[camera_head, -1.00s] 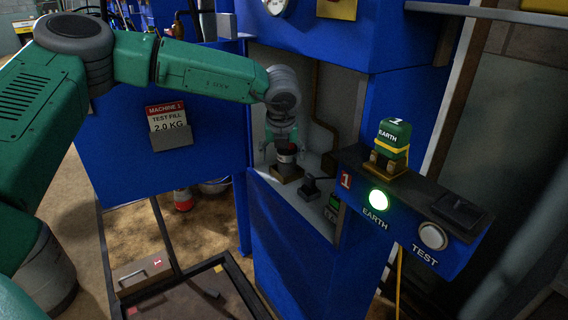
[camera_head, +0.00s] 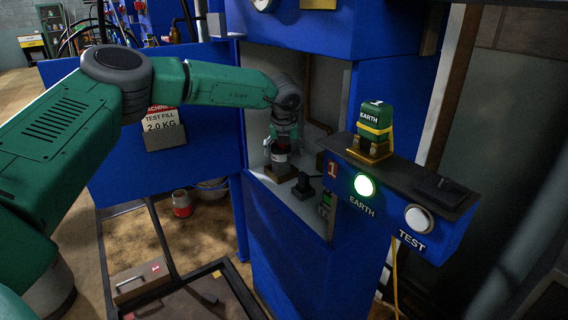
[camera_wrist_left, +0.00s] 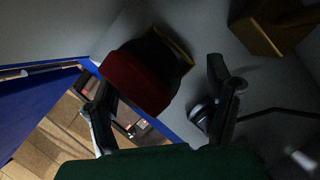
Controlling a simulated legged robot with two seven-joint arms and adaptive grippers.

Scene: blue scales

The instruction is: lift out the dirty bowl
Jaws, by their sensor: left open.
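A small dark cup-like thing with a pale band (camera_head: 279,158), which I take to be the dirty bowl, stands in the recess of the blue machine on a brownish block (camera_head: 281,172). My left gripper (camera_head: 280,147) is over it, pointing down, with its fingers around its upper part. In the left wrist view the thing shows a dark red end (camera_wrist_left: 135,78) and a dark body. The open fingers of my left gripper (camera_wrist_left: 160,80) lie on either side of it, with a gap at the right finger. Its inside is hidden. My right gripper is not in view.
A black fitting (camera_head: 303,186) stands just right of the bowl. A control box (camera_head: 400,205) with a lit green EARTH button juts out at the right, with a green and yellow block (camera_head: 374,122) on top. A blue panel (camera_head: 205,130) is at the left.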

